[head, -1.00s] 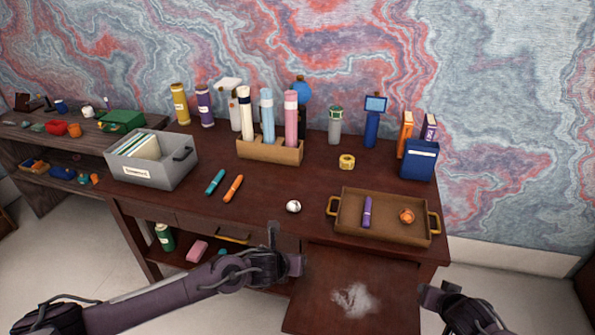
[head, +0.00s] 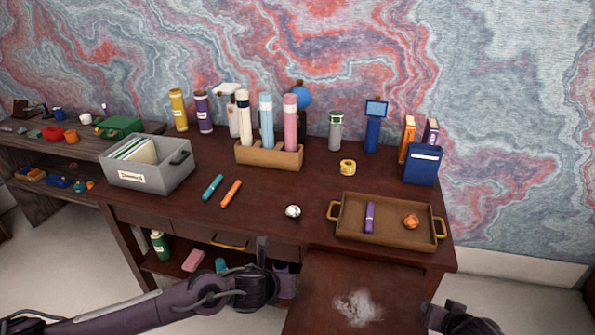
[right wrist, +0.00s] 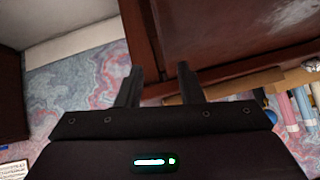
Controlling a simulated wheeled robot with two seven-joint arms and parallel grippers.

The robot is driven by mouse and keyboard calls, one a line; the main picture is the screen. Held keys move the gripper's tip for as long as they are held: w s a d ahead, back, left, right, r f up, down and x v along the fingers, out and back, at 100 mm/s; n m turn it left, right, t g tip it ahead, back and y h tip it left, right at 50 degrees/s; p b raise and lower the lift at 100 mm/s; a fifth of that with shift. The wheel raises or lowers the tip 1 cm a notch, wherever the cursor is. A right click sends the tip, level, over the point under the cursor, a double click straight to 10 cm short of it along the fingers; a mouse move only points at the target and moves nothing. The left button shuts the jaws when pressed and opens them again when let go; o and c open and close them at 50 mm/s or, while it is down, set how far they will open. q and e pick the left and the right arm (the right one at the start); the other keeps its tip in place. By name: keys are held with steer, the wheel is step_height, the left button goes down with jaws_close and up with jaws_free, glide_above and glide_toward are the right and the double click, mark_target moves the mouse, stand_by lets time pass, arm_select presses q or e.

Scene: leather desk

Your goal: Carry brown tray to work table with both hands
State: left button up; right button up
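The brown tray (head: 390,240) lies flat on the right end of the dark wooden desk (head: 330,188), with a yellow handle at each short side. A purple marker (head: 369,217) and a small orange object (head: 411,221) lie in it. My left gripper (head: 276,268) is in front of the desk, below and left of the tray, apart from it. Its fingers look spread and empty. My right gripper (head: 430,312) is low at the right, below the tray, partly cut off. In the right wrist view its two fingers (right wrist: 158,80) are apart with nothing between them.
A lower dark surface (head: 325,280) with a white powdery patch juts out in front of the tray. A white ball (head: 293,211), yellow tape roll (head: 347,167) and blue box (head: 422,164) are near the tray. Another table (head: 30,145) with small items stands at far left.

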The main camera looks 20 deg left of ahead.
steer(key=v, duration=1.1)
steer(key=shift+s+r, duration=0.1)
steer(key=shift+s, duration=0.05)
